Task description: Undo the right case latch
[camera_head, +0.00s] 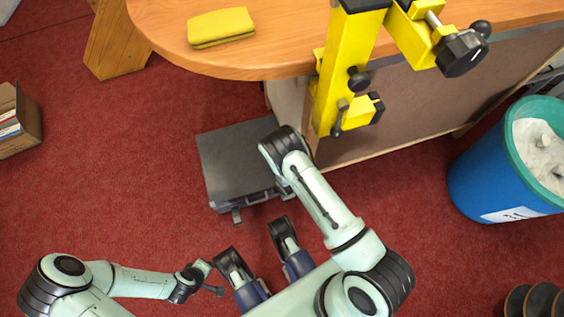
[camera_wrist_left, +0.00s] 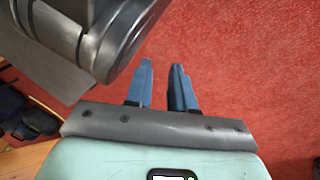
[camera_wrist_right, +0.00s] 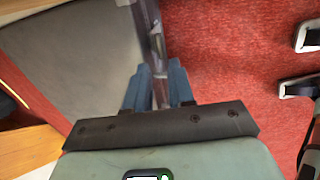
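The dark grey case (camera_head: 232,160) lies on the red floor beside the bench, lid down. A dark latch tab (camera_head: 236,215) sticks out from the left part of its front edge. The right part of the front is mostly hidden behind my right arm in the head view. My right gripper is over that front edge. In the right wrist view its fingers (camera_wrist_right: 160,72) are apart, with the case's edge and a shiny strip between them. I cannot tell whether they touch the latch. My left gripper (camera_wrist_left: 161,72) is open and empty above the carpet, away from the case.
The wooden bench (camera_head: 290,55) with a yellow press (camera_head: 348,60) overhangs behind the case. A yellow cloth (camera_head: 220,26) lies on it. A blue bin (camera_head: 478,180) stands at right, a box of books (camera_head: 25,130) at far left. Carpet left of the case is clear.

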